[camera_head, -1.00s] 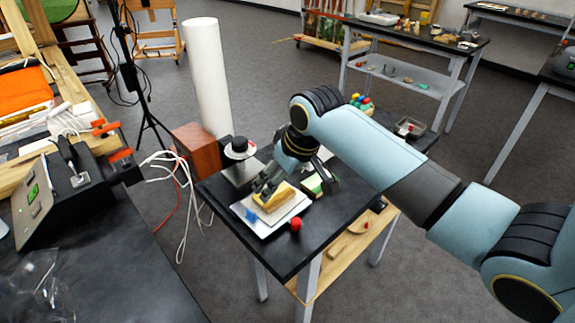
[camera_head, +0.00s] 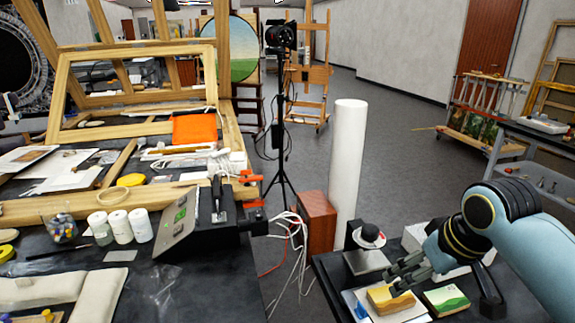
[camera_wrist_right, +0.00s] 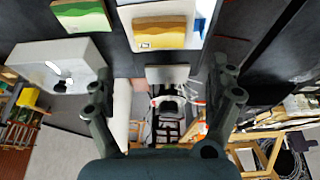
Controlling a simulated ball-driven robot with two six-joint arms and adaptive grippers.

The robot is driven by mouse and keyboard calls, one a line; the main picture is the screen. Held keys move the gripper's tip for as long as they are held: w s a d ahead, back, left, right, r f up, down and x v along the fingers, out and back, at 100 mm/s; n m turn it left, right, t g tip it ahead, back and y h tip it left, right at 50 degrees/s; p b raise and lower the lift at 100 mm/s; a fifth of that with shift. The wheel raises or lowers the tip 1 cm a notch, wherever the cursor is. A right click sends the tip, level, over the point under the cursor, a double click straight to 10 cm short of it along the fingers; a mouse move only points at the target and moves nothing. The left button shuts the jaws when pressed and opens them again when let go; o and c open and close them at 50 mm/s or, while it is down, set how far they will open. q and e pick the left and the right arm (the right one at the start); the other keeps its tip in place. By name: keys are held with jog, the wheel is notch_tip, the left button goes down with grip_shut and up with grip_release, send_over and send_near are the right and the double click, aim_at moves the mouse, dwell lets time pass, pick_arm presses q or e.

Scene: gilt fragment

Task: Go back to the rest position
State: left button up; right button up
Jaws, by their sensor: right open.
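My right gripper (camera_head: 402,280) comes in from the right in the head view, over the small black table (camera_head: 330,284). In the right wrist view its two fingers (camera_wrist_right: 160,75) are spread wide with nothing between them. A yellow, gilt-looking fragment (camera_head: 388,299) lies on a white-blue board just in front of the fingers. It also shows beyond the fingertips in the wrist view (camera_wrist_right: 158,33). A green-and-cream block (camera_head: 446,300) lies to its right, also seen in the wrist view (camera_wrist_right: 80,15). My left gripper is in neither view.
A black-topped stand with a round knob (camera_head: 368,238) and a white tray (camera_head: 415,238) are close to the right gripper. A white column (camera_head: 347,160) and red-brown box (camera_head: 317,222) stand behind. A cluttered bench (camera_head: 215,283) fills the left; cables hang in the gap.

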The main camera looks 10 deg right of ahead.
jog(key=s+a+r+h, duration=0.1)
jog(key=s+a+r, duration=0.1)
jog(key=s, duration=0.9)
jog(key=s+a+r, duration=0.2)
jog(key=s, duration=0.9)
notch_tip(320, 180, down, 34)
jog(key=d+g+b, duration=0.2)
jog(key=d+b, duration=0.1)
jog(key=b, duration=0.7)
jog(key=s+f+b, duration=0.4)
jog(key=s+f, duration=0.6)
jog(key=f, duration=0.4)
jog(key=s+d+f+g+b, duration=0.1)
jog(key=s+f+b, duration=0.4)
jog(key=s+f, duration=0.5)
notch_tip(320, 180, down, 4)
jog(key=shift+r, duration=0.1)
jog(key=shift+g, duration=0.3)
jog(key=shift+c, duration=0.4)
